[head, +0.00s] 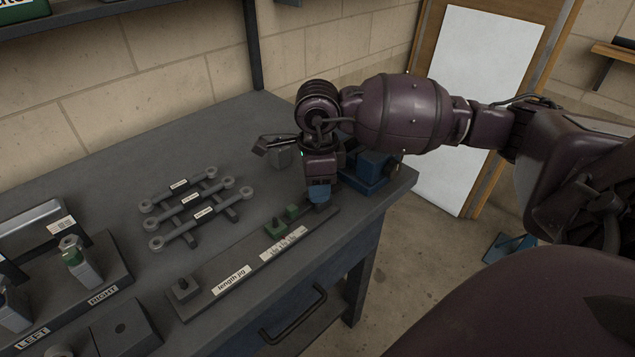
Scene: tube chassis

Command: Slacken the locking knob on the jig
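The length jig (208,303) is a long dark plate lying along the bench's front edge. It has a dark block with a post (183,288) at its left end, a scale label (283,243) and green blocks (276,228) toward its right end. My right gripper (319,200) points down at the jig's right end, just right of the green blocks. A blue part shows at its tip; I cannot tell whether it is fingers or knob. The locking knob is not clearly visible, and the finger gap is hidden. My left gripper is not in view.
Several rods with ringed ends (190,208) lie on a rack behind the jig. A holder marked LEFT and RIGHT (115,272) stands at left. A blue vise-like device (370,170) sits at the bench's right corner, close to my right wrist. The bench's back left (100,165) is clear.

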